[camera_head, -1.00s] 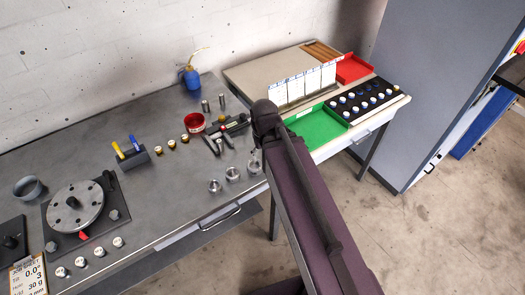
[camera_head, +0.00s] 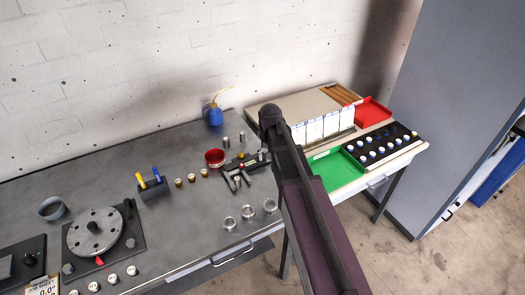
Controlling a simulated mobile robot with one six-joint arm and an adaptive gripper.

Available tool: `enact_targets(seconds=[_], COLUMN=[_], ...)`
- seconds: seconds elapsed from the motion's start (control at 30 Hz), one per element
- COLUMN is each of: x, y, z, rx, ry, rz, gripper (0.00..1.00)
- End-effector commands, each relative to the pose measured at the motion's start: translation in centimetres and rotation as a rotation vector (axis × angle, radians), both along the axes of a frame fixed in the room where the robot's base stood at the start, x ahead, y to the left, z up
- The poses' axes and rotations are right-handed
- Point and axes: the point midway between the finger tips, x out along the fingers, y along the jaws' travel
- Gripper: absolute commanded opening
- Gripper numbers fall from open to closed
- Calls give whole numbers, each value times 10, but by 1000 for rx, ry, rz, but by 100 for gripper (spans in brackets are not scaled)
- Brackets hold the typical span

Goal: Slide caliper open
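The caliper (camera_head: 241,165) lies on the grey workbench, left of my arm. Its dark bar runs up to the right, and two jaws point toward the front edge with a small gap between them. Its right end is close to my arm's dark joint, and I cannot tell whether anything touches it. My arm rises from the bottom right to this joint. My gripper's fingers cannot be made out; they seem hidden behind the arm.
A red cup (camera_head: 214,158) stands just behind the caliper. Glass dishes (camera_head: 248,212) are in front. A pen block (camera_head: 153,187), brass weights and a rotor plate (camera_head: 94,231) lie left. A green tray (camera_head: 338,168) is right of the arm. A blue oil can (camera_head: 215,115) stands behind.

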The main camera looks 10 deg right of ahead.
Motion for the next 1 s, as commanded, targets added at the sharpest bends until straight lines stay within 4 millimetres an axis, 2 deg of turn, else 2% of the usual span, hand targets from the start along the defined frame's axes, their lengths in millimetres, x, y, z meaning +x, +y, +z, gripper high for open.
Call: enact_targets(seconds=[0.03, 0.1, 0.2, 0.33, 0.5, 1.0], x=[32, 58, 90, 119, 134, 133], y=[1, 1, 2, 3, 4, 4], z=[10, 16, 23, 29, 32, 29], rx=[0, 0, 0, 1, 1, 1], ry=[0, 0, 0, 0, 0, 0], rz=[-17, -43, -75, -106, -125, -126], gripper=[74, 74, 74, 74, 74, 74])
